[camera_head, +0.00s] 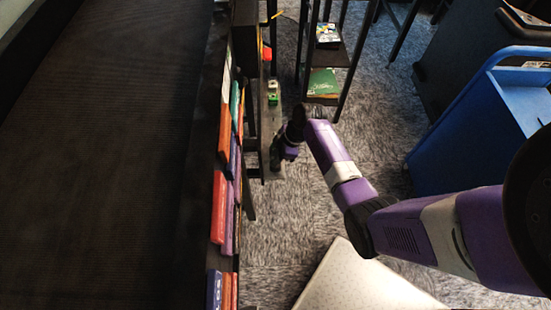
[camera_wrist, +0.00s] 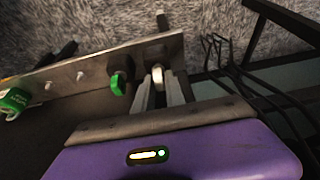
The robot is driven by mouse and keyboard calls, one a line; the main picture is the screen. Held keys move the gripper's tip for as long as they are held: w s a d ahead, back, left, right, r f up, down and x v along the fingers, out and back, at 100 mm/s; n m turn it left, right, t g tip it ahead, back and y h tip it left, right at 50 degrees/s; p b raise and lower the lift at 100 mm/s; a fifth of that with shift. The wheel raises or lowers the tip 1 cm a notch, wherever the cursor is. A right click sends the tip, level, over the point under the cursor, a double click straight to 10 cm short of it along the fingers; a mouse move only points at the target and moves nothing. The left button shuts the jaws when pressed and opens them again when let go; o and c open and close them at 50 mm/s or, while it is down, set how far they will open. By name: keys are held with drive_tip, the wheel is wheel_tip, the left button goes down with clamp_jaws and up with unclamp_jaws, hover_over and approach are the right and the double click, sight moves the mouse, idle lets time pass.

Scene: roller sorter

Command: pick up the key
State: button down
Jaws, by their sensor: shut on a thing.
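My gripper (camera_wrist: 158,86) reaches down to a narrow metal-edged ledge. Its two grey fingers are shut on a small pale thing (camera_wrist: 157,75) at their tips. This is probably the key, but only its pale end shows and its shape is not clear. In the head view my gripper (camera_head: 284,153) is a dark shape over the ledge, and the held thing is hidden there.
A green knob-like thing (camera_wrist: 118,83) sits just left of my fingers, and another green thing (camera_wrist: 15,100) lies farther left. Dark cables (camera_wrist: 228,62) hang at the right. A blue cart (camera_head: 465,140) stands right of my arm. Several books (camera_head: 219,205) line the left.

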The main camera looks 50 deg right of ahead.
wheel_tip(320, 180, up, 24)
drive_tip(key=p, duration=0.5)
idle(0.5)
drive_tip(key=shift+f, duration=0.1)
